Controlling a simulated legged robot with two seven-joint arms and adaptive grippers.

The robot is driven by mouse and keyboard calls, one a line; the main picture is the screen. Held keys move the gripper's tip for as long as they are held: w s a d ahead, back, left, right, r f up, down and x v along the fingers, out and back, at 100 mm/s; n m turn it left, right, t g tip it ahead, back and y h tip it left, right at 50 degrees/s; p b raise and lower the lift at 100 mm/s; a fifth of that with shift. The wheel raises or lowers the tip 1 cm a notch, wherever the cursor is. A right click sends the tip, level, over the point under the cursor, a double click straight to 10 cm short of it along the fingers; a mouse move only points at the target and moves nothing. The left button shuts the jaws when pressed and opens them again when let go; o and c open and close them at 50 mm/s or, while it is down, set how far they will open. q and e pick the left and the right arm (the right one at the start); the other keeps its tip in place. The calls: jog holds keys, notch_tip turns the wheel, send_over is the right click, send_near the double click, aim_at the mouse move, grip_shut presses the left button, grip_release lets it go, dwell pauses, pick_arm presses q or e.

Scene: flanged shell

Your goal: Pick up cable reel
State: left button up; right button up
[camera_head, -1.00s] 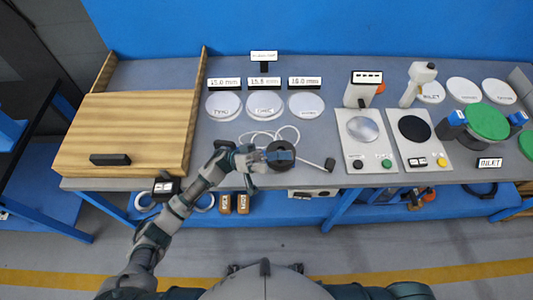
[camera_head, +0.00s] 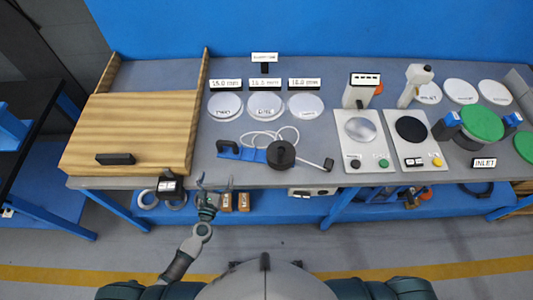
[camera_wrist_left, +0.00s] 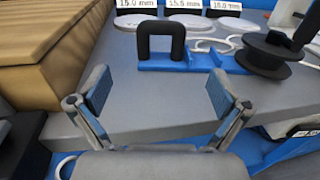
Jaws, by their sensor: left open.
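The cable reel (camera_head: 281,154) is a dark round spool on a blue base with a black handle (camera_head: 227,147) at its left end. It lies near the table's front edge, with white cable looped behind it and a thin lead to a small dark end piece (camera_head: 328,164). The reel also shows at the upper right of the left wrist view (camera_wrist_left: 268,54). My left gripper (camera_head: 214,185) is open and empty at the table's front edge, short of the handle and apart from it. Its two spread fingers (camera_wrist_left: 158,92) show in the left wrist view with the handle beyond them.
A wooden box (camera_head: 125,132) stands at the left of the grey table (camera_head: 215,172). White discs (camera_head: 265,106) with size labels lie behind the reel. Two panels with round plates (camera_head: 361,130) stand to its right. A blue lower shelf (camera_head: 270,207) holds several items.

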pick_arm(q)
send_near(226, 144)
jog(key=w, duration=0.1)
jog(key=w+f, duration=0.1)
jog(key=w, duration=0.2)
jog(key=shift+w+d+f, duration=0.1)
jog(key=shift+w+f, duration=0.2)
jog(key=w, duration=0.4)
jog(key=w+d, duration=0.1)
jog(key=w, duration=0.1)
jog(key=shift+w+d+f, duration=0.1)
jog(key=shift+w+f, duration=0.05)
jog(key=shift+f, duration=0.15)
jog(key=shift+r, duration=0.1)
jog(key=shift+c, duration=0.5)
jog(key=c, duration=1.2)
jog(key=shift+r, duration=0.1)
jog(key=shift+c, duration=0.8)
